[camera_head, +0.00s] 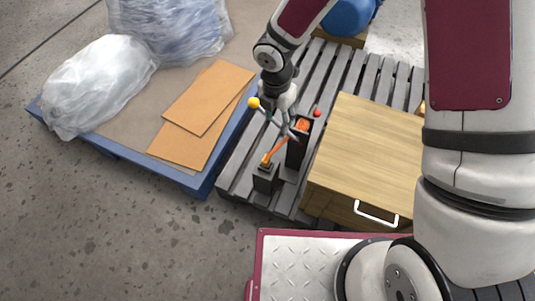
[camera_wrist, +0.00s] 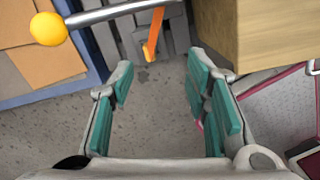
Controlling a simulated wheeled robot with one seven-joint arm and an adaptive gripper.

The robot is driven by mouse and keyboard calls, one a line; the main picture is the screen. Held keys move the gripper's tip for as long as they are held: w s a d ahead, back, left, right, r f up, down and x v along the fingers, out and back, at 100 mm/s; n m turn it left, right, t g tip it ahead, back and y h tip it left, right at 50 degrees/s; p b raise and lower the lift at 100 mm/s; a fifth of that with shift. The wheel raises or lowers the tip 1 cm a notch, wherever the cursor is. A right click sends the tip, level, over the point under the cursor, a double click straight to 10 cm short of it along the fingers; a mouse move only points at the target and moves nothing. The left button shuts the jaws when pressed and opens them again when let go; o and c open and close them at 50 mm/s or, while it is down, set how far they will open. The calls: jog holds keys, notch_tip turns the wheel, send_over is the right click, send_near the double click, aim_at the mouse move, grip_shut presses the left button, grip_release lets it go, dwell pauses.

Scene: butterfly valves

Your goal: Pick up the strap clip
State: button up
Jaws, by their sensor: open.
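An orange strap (camera_head: 280,147) slants down from the top of a tall dark post to a small orange-yellow end piece (camera_head: 265,160) on a short dark block (camera_head: 265,178). I take this end piece to be the strap clip, but it is too small to be sure. In the wrist view the orange strap (camera_wrist: 154,33) hangs beyond the fingertips, near the top centre. My gripper (camera_wrist: 163,70) is open, with its green-padded fingers apart and nothing between them. In the head view my gripper (camera_head: 292,127) is above and beside the strap, partly hiding the post.
A metal rod (camera_wrist: 110,13) with a yellow ball (camera_wrist: 47,29) crosses close to my gripper; a red ball (camera_head: 318,113) shows nearby. A wooden cabinet (camera_head: 365,150) stands right on the grey slatted pallet (camera_head: 238,165). Cardboard sheets (camera_head: 208,95) and a wrapped bag (camera_head: 98,82) lie left.

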jog(key=s+a+f+n+b, duration=0.2)
jog(key=a+f+n, duration=0.15)
jog(key=f, duration=0.45)
jog(key=b, duration=0.3)
send_over(266, 158)
jog(key=shift+m+g+y, duration=0.4)
jog(key=shift+m, duration=0.05)
jog(key=f, duration=0.7)
jog(key=shift+w+a+f, duration=0.1)
jog(key=shift+a+f, duration=0.05)
jog(key=shift+a, duration=0.1)
jog(key=shift+d+f+b, duration=0.15)
jog(key=shift+f+b, duration=0.6)
jog(key=shift+f, duration=0.75)
jog(key=shift+d+f+b, duration=0.1)
jog(key=shift+f+b, duration=0.6)
jog(key=shift+f, duration=0.8)
grip_shut()
